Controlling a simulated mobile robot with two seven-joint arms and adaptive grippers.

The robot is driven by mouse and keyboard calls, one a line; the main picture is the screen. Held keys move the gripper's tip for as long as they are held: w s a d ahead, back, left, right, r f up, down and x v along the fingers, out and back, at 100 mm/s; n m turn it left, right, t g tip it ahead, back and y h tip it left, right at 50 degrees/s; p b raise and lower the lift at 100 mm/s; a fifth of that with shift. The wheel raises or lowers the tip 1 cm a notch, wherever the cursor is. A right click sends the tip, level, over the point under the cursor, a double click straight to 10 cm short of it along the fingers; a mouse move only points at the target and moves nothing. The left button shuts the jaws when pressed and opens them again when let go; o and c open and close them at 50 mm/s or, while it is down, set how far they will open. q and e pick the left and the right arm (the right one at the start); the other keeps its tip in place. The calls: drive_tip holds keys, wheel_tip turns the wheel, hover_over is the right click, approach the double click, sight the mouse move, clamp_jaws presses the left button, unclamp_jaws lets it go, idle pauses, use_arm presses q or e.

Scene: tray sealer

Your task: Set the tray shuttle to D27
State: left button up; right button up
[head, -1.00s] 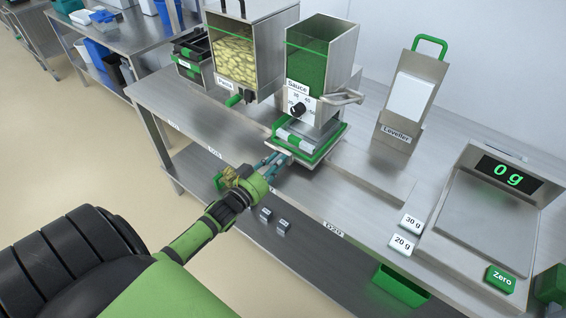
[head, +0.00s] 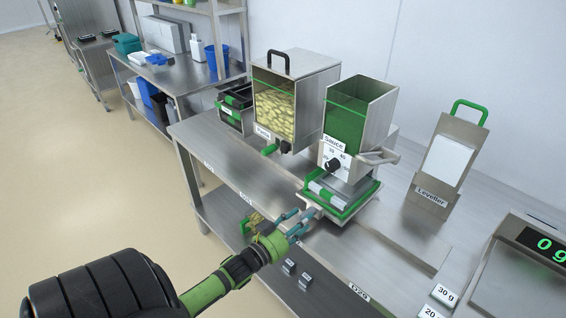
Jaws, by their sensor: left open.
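The tray shuttle (head: 367,200), a flat metal carriage with a green-rimmed tray (head: 318,200) on it, stands on the bench under the Sauce dispenser (head: 352,127). My left gripper (head: 302,222) is open. Its teal fingers are at the front left edge of the shuttle; I cannot tell whether they touch it. Position labels run along the bench's front edge: two small ones (head: 245,197) at left are hard to read, and one (head: 359,291) at lower right looks like D20 or D29. I cannot make out a D27 label. My right gripper is not in view.
The Pasta dispenser (head: 318,85) stands left of the sauce one, with dark green-banded crates (head: 232,112) beyond. The Leveller stand (head: 445,165) and scale (head: 515,262) are at right.

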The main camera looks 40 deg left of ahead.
use_arm(q)
drive_tip(key=s, duration=0.9)
drive_tip(key=shift+s+a, duration=0.2)
drive_tip(key=s+d+f+n+g+y, duration=0.15)
drive_tip(key=s+f+g, duration=0.25)
drive_tip(key=f, duration=0.9)
drive_tip(key=s+d+f+g, duration=0.2)
drive_tip(key=s+f+g, duration=0.25)
drive_tip(key=f, duration=0.75)
drive_tip(key=s+d+f+m+g, duration=0.1)
drive_tip(key=s+d+f+g, duration=0.3)
drive_tip(key=s+f, duration=0.4)
drive_tip(key=s+d+f+m+g, duration=0.1)
drive_tip(key=s+d+f+g, duration=0.3)
drive_tip(key=s, duration=1)
wheel_tip(320, 180, down, 4)
drive_tip(key=d+h, duration=0.1)
drive_tip(key=d, duration=0.1)
drive_tip(key=shift+s+d, duration=0.3)
drive_tip(key=shift+d, duration=0.1)
